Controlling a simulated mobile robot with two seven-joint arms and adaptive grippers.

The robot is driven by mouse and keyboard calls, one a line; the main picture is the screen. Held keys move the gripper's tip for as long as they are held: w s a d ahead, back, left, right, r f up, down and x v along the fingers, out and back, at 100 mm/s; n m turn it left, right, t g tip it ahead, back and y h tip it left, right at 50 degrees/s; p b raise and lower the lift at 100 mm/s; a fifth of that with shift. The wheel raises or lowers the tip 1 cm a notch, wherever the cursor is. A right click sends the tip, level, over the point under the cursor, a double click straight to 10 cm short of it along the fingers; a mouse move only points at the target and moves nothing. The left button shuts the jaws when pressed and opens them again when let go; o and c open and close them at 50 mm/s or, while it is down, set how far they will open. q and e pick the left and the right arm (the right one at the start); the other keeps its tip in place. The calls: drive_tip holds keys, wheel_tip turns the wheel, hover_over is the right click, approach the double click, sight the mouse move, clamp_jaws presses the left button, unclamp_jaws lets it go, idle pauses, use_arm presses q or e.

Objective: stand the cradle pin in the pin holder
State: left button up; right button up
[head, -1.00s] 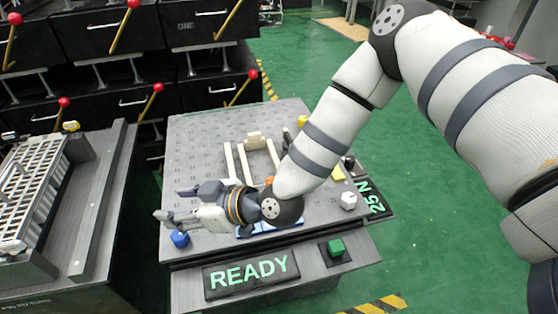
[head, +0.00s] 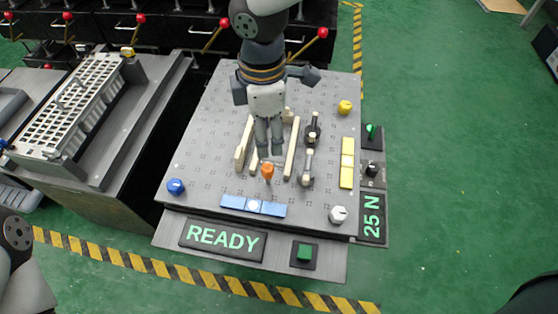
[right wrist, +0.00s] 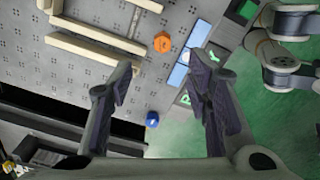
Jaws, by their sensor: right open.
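An orange hexagonal knob-like piece (head: 267,171), perhaps the head of the cradle pin, shows at the near end of the beige cradle (head: 292,150). It also shows in the right wrist view (right wrist: 162,43), beside the cradle bars (right wrist: 95,48). I cannot tell which part is the pin holder. My right gripper (head: 269,153) points down over the cradle, just behind the orange piece in the head view. In the right wrist view its fingers (right wrist: 163,72) are wide apart with nothing between them. My left gripper is not in view.
Two dark levers (head: 307,168) stand right of the cradle. Blue (head: 175,186), white (head: 338,214) and yellow (head: 345,107) knobs sit near the plate's corners. A blue strip (head: 233,202) and yellow strip (head: 346,176) lie along its edges. A READY sign (head: 222,238) and green button (head: 304,253) are in front.

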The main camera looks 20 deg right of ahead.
sight(268, 167)
wheel_tip(268, 167, down, 12)
drive_tip(key=shift+s+a+b, duration=0.15)
drive_tip(key=shift+b, duration=1.05)
clamp_jaws()
